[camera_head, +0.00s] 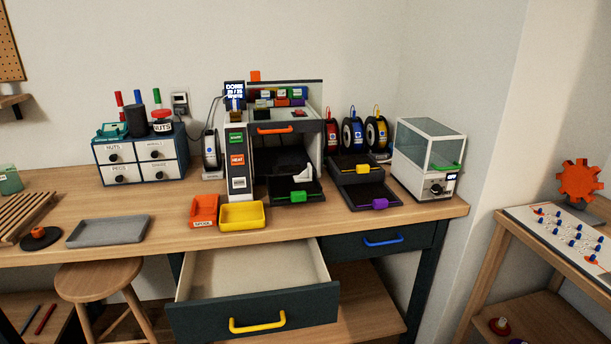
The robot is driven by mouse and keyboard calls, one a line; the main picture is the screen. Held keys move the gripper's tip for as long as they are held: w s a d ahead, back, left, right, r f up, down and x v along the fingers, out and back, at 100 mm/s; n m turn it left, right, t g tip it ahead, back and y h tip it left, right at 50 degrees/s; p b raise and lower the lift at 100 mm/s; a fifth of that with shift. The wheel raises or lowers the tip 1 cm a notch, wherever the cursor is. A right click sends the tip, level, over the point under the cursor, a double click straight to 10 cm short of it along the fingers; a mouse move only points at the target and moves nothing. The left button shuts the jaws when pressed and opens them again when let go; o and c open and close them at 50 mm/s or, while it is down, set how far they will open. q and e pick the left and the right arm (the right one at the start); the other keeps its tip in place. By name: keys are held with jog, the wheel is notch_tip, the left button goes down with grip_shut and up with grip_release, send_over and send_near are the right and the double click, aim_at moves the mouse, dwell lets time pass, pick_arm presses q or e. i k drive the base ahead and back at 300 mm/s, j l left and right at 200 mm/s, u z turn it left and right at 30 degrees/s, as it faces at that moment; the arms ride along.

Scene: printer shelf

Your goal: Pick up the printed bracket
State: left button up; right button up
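A small white angled piece (299,172), which looks like the printed bracket, sits on the dark bed inside the printer (236,165). The printer front is open, with an orange-handled flap (275,130) above the opening and a dark tray with a green handle (298,196) at its base. The screen on top reads "DONE". Neither of my grippers is in view.
A yellow tray (243,216) and an orange bin (203,211) stand in front of the printer. An open drawer (250,275) juts out below the bench. A second unit with filament spools (352,135) and a glass-sided box (430,160) stand to the right.

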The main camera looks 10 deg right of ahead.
aim_at(307, 174)
jog(key=i+l+u, duration=0.2)
jog(key=l, duration=0.15)
jog(key=i+l+u, duration=0.25)
jog(key=l+u, duration=0.2)
jog(key=l, duration=0.25)
jog(key=i+l+u, duration=0.1)
jog(key=l+u, duration=0.15)
jog(key=l, duration=0.2)
